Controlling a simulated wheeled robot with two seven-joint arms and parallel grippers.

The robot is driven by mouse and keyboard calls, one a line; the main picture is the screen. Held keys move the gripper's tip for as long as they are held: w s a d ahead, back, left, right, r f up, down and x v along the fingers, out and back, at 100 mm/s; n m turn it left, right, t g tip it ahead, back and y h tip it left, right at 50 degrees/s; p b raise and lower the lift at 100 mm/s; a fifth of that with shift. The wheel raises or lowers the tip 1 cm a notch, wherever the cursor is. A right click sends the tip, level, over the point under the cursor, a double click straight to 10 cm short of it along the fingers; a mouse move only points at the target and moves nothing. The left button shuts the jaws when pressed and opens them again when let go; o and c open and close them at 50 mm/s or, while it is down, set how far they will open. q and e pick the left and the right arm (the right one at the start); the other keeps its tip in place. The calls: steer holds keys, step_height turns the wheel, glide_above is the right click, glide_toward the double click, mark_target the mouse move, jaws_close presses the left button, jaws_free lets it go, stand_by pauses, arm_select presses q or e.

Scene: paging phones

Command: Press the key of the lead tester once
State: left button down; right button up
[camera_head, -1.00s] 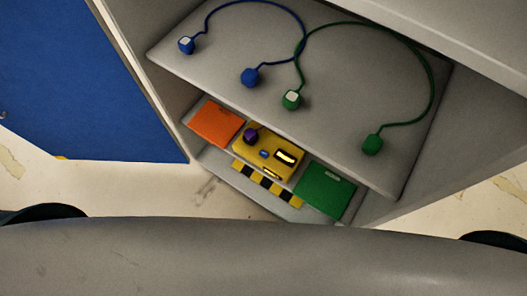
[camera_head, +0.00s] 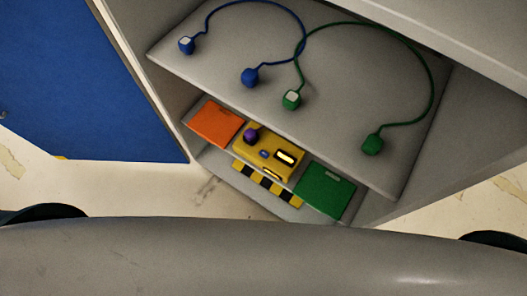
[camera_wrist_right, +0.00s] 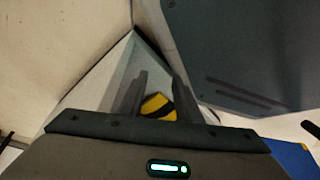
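The lead tester seems to be the yellow box (camera_head: 283,174) on the lower shelf of the grey cabinet. On its top are a purple round knob (camera_head: 251,136), a small blue part (camera_head: 263,154) and a dark window with a pale bar (camera_head: 286,157). Which part is the key is too small to tell. In the right wrist view my right gripper (camera_wrist_right: 160,82) has its two fingers apart, with nothing between them touching. A yellow-and-black striped patch (camera_wrist_right: 158,106) shows beyond the fingers. Neither gripper shows in the head view.
An orange plate (camera_head: 214,123) lies left of the tester and a green plate (camera_head: 325,191) right of it. A striped strip (camera_head: 256,181) runs in front. The upper shelf (camera_head: 330,130) overhangs, holding a blue lead (camera_head: 249,77) and a green lead (camera_head: 372,145). A blue panel (camera_head: 90,80) stands left.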

steer(key=shift+s, duration=0.5)
steer(key=shift+w, duration=0.2)
